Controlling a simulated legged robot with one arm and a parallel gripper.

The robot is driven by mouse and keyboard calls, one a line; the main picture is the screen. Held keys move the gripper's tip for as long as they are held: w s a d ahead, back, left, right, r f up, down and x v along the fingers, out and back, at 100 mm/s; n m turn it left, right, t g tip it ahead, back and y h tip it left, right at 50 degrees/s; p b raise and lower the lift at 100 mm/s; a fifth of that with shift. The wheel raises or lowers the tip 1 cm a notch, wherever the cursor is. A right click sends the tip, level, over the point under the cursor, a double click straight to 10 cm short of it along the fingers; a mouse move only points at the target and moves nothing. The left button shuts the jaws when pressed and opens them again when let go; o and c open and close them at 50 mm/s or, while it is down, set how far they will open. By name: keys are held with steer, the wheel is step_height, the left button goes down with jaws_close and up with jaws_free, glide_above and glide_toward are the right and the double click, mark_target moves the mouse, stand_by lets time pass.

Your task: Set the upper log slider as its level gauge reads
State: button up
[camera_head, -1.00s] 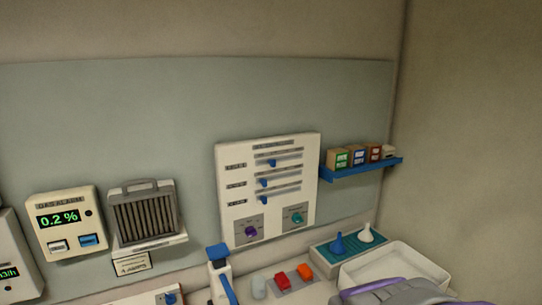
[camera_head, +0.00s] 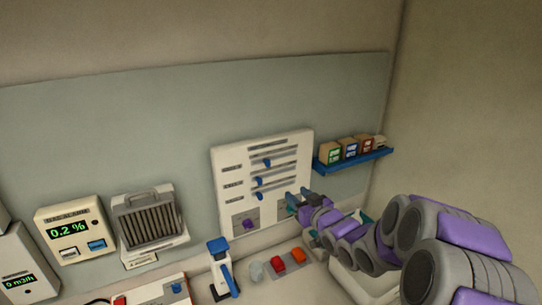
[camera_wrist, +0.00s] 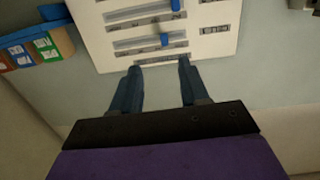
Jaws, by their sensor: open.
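A white panel (camera_head: 221,170) on the wall carries three blue sliders in horizontal slots. The upper slider (camera_head: 266,163) sits left of middle in its slot; the middle slider (camera_head: 259,181) and lower slider (camera_head: 259,196) sit further left. The wrist view looks upside down: the upper slider (camera_wrist: 165,40) shows just beyond my fingertips, with another slider (camera_wrist: 176,5) at the top edge. My gripper (camera_head: 298,195) is open and empty, in front of the panel's right part; it also shows in the wrist view (camera_wrist: 160,67). The labels are too small to read, and I cannot pick out a level gauge.
A blue shelf (camera_head: 352,163) with several small boxes is right of the panel, near my arm. A purple knob (camera_head: 249,223) is on the panel's lower left. Red and orange blocks (camera_head: 288,261) and a blue-topped item (camera_head: 219,262) stand below. Wall above the panel is clear.

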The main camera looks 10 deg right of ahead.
steer(key=r+y, duration=0.1)
steer(key=r, duration=0.1)
steer(key=p, duration=0.3)
glide_toward(269, 163)
steer(key=shift+t, duration=0.4)
steer(key=x, duration=0.8)
steer(key=shift+w+a+f, duration=0.15)
steer(key=shift+w+f, duration=0.05)
steer(key=shift+f, duration=0.15)
steer(key=shift+c, duration=0.3)
jaws_close()
